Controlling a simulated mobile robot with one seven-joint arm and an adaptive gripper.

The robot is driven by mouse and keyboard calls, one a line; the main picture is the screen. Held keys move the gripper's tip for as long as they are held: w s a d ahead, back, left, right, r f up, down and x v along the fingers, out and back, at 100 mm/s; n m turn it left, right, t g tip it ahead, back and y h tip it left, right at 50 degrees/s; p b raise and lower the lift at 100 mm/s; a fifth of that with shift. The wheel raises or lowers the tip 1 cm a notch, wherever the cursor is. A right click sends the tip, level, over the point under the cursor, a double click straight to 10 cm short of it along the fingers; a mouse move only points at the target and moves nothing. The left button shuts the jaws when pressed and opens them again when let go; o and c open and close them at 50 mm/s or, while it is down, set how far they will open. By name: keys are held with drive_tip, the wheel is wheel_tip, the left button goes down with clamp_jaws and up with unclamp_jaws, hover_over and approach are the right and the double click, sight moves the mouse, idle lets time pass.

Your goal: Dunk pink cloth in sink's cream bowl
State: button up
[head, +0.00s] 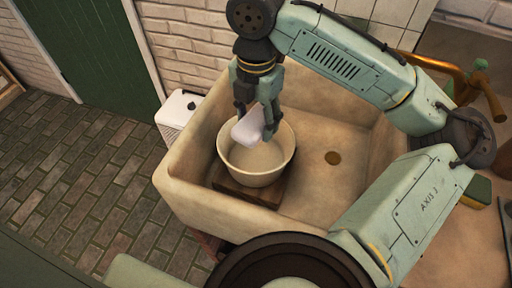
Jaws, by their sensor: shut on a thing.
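My gripper (256,118) points down over the sink (310,195). It is shut on a pale, pinkish-white folded cloth (247,129). The cloth is tilted and overlaps the back part of the cream bowl's opening in the head view; I cannot tell whether its lower edge is inside the rim or just above it. The cream bowl (252,178) stands upright on a dark wooden block (227,184) in the left part of the sink. Its inside looks pale, and the liquid level is unclear. Part of the cloth is hidden by my fingers.
The sink's right part is clear around a round drain (333,158). A brass tap (450,72) stands at the back right. A green and yellow sponge (476,192) lies on the right counter. A white box (178,110) stands beyond the sink's left wall.

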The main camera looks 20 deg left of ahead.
sight(256, 119)
drive_tip(key=shift+r, duration=0.1)
wheel_tip(256, 119, up, 4)
drive_tip(key=p, duration=0.4)
drive_tip(key=shift+s, duration=0.1)
idle(0.7)
